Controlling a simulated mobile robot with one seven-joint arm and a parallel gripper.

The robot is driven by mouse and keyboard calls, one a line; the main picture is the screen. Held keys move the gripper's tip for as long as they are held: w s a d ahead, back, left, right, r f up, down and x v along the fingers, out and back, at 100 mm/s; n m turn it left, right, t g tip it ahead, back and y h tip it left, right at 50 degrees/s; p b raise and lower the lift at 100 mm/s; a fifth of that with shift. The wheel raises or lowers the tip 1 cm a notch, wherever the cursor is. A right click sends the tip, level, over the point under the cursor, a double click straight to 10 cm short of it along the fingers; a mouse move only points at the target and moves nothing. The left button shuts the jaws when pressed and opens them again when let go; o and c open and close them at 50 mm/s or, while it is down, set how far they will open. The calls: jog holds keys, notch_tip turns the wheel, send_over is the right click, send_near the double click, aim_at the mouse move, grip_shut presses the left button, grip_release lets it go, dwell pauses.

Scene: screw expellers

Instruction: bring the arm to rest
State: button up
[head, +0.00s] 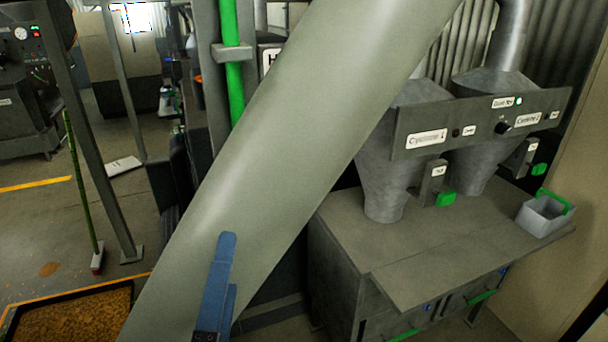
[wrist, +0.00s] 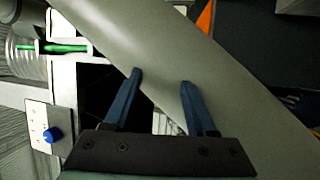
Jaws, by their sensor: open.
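My gripper (wrist: 160,78) shows in the wrist view with two blue fingers spread apart and nothing between them. A thick grey-green slanted pipe (wrist: 150,40) passes just beyond the fingertips; I cannot tell whether they touch it. In the head view the same kind of pipe (head: 290,130) crosses the middle from lower left to upper right. A blue finger of my gripper (head: 220,285) shows in front of the pipe's lower part, and the rest of the gripper is cut off by the bottom edge.
Two metal cyclone cones (head: 390,170) stand over a grey cabinet (head: 430,240) at right, with a small grey bin (head: 543,215) on its top. A tray of brown material (head: 75,318) lies at lower left. A broom (head: 85,200) stands at left. Open floor (head: 45,225) lies at far left.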

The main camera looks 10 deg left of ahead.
jog(key=d+r+m+t+h, duration=0.1)
jog(key=d+r+m, duration=0.3)
jog(key=r, duration=0.5)
jog(key=d+r+m+t+h, duration=0.1)
jog(key=d+r+m+t, duration=0.2)
jog(key=d+r+m, duration=0.2)
jog(key=d+r+m+t+h+b, duration=0.1)
jog(key=d+r+m, duration=0.4)
jog(key=r+m, duration=0.5)
notch_tip(320, 180, up, 4)
jog(key=shift+s+f+t+h, duration=0.2)
jog(key=shift+t+h, duration=0.3)
jog(key=shift+t, duration=0.5)
jog(key=shift+f, duration=0.1)
